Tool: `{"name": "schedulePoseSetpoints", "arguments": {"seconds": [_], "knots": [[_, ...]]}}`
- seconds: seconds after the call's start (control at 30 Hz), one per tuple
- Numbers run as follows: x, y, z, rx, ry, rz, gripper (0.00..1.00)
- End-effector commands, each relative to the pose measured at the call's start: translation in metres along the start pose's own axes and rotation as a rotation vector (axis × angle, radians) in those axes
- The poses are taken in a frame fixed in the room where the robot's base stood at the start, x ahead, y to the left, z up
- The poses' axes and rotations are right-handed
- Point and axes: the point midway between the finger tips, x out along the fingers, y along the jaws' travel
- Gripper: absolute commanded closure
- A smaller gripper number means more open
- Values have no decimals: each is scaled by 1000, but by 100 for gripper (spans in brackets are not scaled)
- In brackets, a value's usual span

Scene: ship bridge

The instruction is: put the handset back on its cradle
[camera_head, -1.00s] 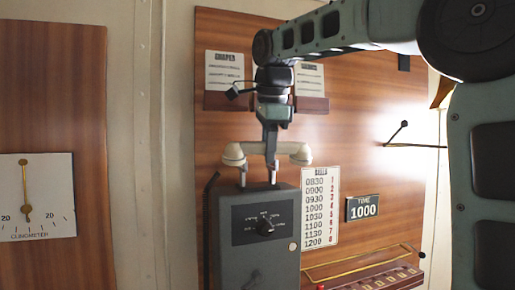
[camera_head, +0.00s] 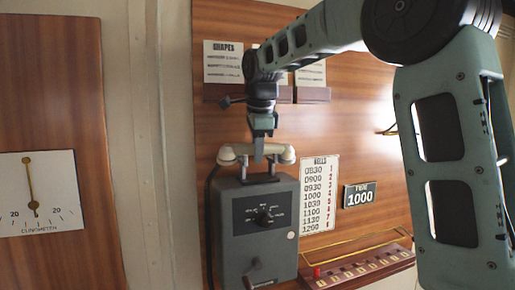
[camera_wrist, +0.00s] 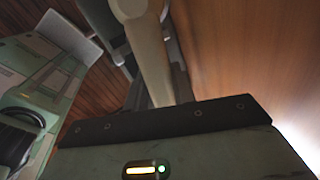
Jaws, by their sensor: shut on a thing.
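The cream handset (camera_head: 237,151) lies roughly level above the grey telephone box (camera_head: 238,195) on the wooden panel. My gripper (camera_head: 263,154) comes down from above and is shut on the middle of the handset's grip. In the wrist view the handset (camera_wrist: 148,45) shows as a pale bar between the fingers. The cradle (camera_head: 244,170) is a pair of short upright posts on top of the box, just under the handset. I cannot tell whether the handset touches the posts. The far side of the handset is hidden.
A bells timetable (camera_head: 319,195) and a time plate (camera_head: 359,195) are right of the box. A red-brown rack with a brass rail (camera_head: 350,247) juts out at lower right. Paper sheets (camera_head: 222,62) hang above. A clinometer (camera_head: 38,193) is at far left.

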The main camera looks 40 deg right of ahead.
Motion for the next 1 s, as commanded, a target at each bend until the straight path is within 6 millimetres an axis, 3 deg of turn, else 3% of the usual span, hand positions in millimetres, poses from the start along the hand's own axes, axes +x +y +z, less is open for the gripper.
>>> {"name": "schedulePoseSetpoints", "arguments": {"seconds": [0.03,0.1,0.53,0.83,1.0], "knots": [[8,5,0,0,6,22,72],[8,5,0,0,6,22,53],[9,5,0,0,4,12,53],[-43,0,7,0,3,8,53],[-88,-1,7,1,3,8,53]]}}
